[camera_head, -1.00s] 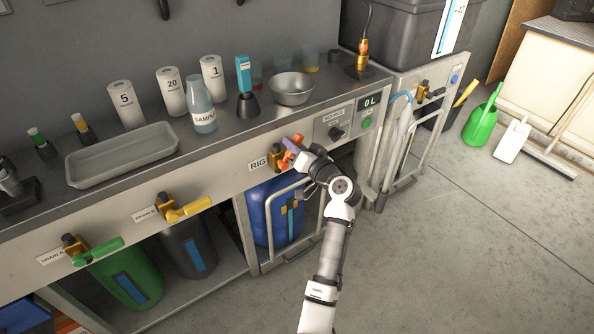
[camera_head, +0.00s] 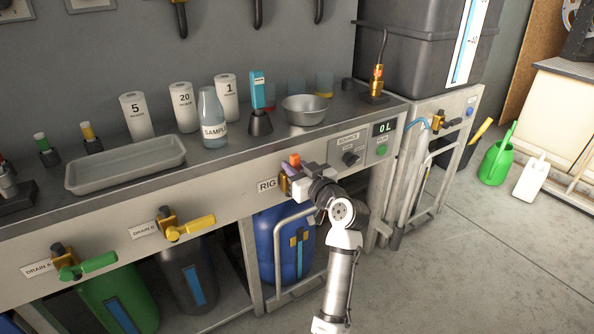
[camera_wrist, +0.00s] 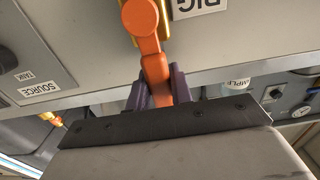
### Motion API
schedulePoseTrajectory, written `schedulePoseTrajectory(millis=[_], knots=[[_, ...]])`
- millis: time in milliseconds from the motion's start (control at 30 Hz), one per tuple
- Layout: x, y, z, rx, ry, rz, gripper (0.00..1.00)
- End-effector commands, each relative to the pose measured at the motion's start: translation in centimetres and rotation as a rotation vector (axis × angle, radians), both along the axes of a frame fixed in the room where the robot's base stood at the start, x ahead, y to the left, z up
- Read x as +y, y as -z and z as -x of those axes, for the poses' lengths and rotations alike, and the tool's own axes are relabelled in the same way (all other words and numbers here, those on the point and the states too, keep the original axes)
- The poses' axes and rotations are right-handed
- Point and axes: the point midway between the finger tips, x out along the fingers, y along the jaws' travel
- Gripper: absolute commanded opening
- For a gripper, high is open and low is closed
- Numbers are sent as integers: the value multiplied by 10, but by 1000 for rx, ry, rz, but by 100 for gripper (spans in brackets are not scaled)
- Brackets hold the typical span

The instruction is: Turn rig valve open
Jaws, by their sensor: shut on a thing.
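The rig valve is on the bench front, just right of the RIG label (camera_head: 267,185). Its orange handle (camera_head: 294,159) shows above my gripper in the head view. My gripper (camera_head: 291,184) is at the valve and hides most of its brass body. In the wrist view the orange handle (camera_wrist: 149,45) runs down from the brass body (camera_wrist: 166,22) to between the purple fingertips of my gripper (camera_wrist: 160,90). The fingers are shut on the handle's end. The RIG label (camera_wrist: 197,8) appears upside down there.
The SOURCE knob (camera_head: 351,158) and a display reading 0 L (camera_head: 384,128) are right of the valve. Yellow (camera_head: 190,228) and green (camera_head: 87,266) drain handles are to the left. A blue drum (camera_head: 285,245) stands below.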

Motion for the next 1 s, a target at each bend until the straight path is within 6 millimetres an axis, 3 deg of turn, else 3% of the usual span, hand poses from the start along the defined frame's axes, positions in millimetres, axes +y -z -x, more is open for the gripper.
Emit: schedulePoseTrajectory(millis=[400, 433, 600, 1000], knots=[[1, 1, 1, -3, -1, 10, 0], [1, 1, 1, -3, -1, 10, 23], [1, 1, 0, -4, -1, 8, 44], [1, 0, 0, -4, 0, 7, 44]])
